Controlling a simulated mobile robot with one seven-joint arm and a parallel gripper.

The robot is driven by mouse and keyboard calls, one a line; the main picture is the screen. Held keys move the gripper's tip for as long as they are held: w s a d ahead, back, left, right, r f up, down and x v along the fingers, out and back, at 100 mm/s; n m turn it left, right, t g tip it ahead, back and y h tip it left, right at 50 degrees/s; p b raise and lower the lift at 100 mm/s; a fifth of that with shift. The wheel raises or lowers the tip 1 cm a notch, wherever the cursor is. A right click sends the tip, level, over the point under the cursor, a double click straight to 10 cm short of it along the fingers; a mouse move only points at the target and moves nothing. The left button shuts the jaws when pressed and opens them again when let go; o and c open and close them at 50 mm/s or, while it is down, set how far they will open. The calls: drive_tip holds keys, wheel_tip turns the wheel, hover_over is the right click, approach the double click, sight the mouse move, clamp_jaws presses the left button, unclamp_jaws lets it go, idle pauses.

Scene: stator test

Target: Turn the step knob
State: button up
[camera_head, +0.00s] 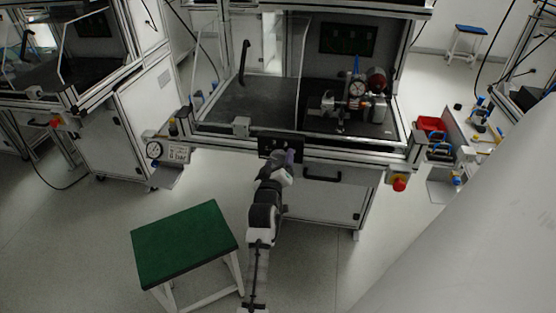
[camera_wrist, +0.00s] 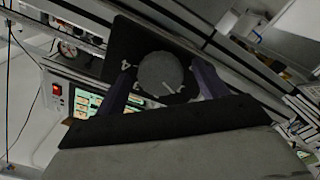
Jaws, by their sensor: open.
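The step knob (camera_wrist: 160,72) is a round grey dial on a black plate with white numbers, seen close up in the wrist view. A white mark shows on its lower right part. My gripper (camera_wrist: 164,82) is open, with one purple finger on each side of the knob. I cannot tell whether the fingers touch it. In the head view the black knob panel (camera_head: 280,146) is on the front rail of the test bench, and my gripper (camera_head: 289,158) is in front of it. The knob itself is hidden there behind my gripper and arm.
The bench (camera_head: 215,131) holds a motor assembly (camera_head: 350,103) behind a clear screen. A red emergency button (camera_head: 399,184) is on the front right, a pressure gauge (camera_head: 154,150) on the left. A green-topped stool (camera_head: 185,243) stands on the floor left of my arm.

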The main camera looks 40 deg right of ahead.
drive_tip(key=c, duration=1)
drive_tip(key=shift+f+m+b, duration=0.1)
drive_tip(key=shift+m+b, duration=0.2)
drive_tip(key=shift+b, duration=0.05)
drive_tip(key=shift+f+m+b, duration=0.1)
drive_tip(key=shift+m+b, duration=0.4)
drive_tip(key=shift+b, duration=0.05)
drive_tip(key=shift+m+b, duration=1.1)
drive_tip(key=shift+m, duration=0.1)
drive_tip(key=m+b, duration=0.3)
drive_tip(key=m, duration=0.1)
drive_tip(key=shift+m, duration=0.3)
drive_tip(key=shift+b, duration=0.3)
